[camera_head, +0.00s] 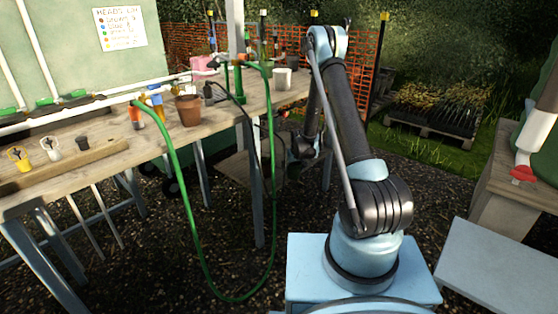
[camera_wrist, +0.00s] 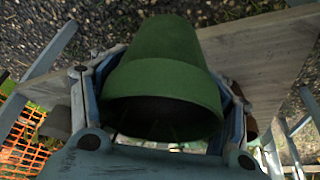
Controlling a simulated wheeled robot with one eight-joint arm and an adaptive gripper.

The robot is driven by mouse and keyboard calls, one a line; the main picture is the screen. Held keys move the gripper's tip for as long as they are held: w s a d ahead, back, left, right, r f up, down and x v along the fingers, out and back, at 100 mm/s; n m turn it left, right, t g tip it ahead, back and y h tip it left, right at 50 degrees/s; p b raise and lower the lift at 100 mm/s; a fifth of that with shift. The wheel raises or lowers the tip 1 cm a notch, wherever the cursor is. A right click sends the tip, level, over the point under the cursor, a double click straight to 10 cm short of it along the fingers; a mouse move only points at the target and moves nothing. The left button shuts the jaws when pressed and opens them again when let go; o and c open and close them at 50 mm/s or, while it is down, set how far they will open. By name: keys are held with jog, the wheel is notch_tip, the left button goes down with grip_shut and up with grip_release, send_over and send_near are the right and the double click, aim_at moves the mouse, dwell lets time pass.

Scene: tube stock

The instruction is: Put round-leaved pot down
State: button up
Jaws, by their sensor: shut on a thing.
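A green tapered pot (camera_wrist: 160,55) fills the middle of the wrist view, its wide rim and dark opening towards the camera. My gripper (camera_wrist: 160,100) is shut around it, one finger on each side. The inside is too dark to show clear leaves. In the head view my arm reaches away, and the dark wrist end (camera_head: 301,146) hangs beside the bench's right side, partly behind my own arm. The held pot cannot be made out there.
The wooden bench (camera_head: 105,160) carries a terracotta pot (camera_head: 188,111), a pale pot (camera_head: 282,79), pipes and fittings. A green hose (camera_head: 190,215) loops down from it. Orange netting (camera_head: 190,45) stands behind. A pallet of plants (camera_head: 435,108) lies at the back right. Dark gravel is open between.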

jog(key=w+a, duration=0.1)
jog(key=w, duration=0.4)
jog(key=w+a, duration=0.2)
jog(key=w, duration=0.4)
jog(key=w+a, duration=0.2)
jog(key=w, duration=0.3)
jog(key=shift+w+a, duration=0.2)
jog(key=shift+w, duration=0.1)
jog(key=shift+w+f, duration=0.1)
jog(key=shift+f, duration=1.7)
jog(key=o, duration=1.4)
jog(key=shift+o, duration=0.2)
